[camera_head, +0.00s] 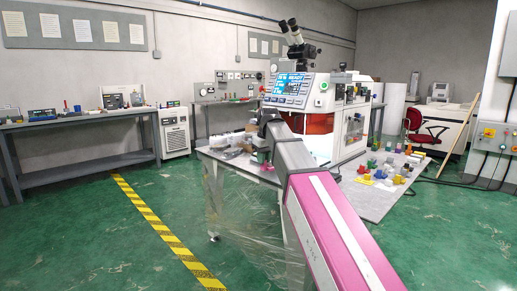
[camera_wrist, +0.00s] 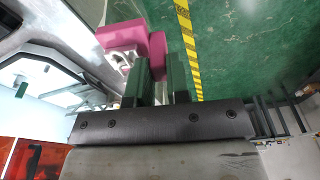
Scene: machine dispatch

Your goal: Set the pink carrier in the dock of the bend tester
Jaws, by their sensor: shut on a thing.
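The pink carrier (camera_wrist: 122,36) shows in the wrist view, with a white part set against it. My gripper (camera_wrist: 162,72) has its two dark green fingers closed on the carrier's pink lower part, and the carrier sticks out beyond the fingertips. In the head view the carrier is not clearly visible, and my own arm covers part of the bench. A machine (camera_head: 290,88) with a lit blue display and an orange window stands on the bench behind my arm. I cannot tell from the frames whether it is the bend tester, and no dock is clearly visible.
The bench (camera_head: 375,203) carries several small coloured blocks on its right side. Small grey items lie at its left end (camera_head: 232,150). Green floor with a yellow-black stripe (camera_head: 150,220) is clear at left.

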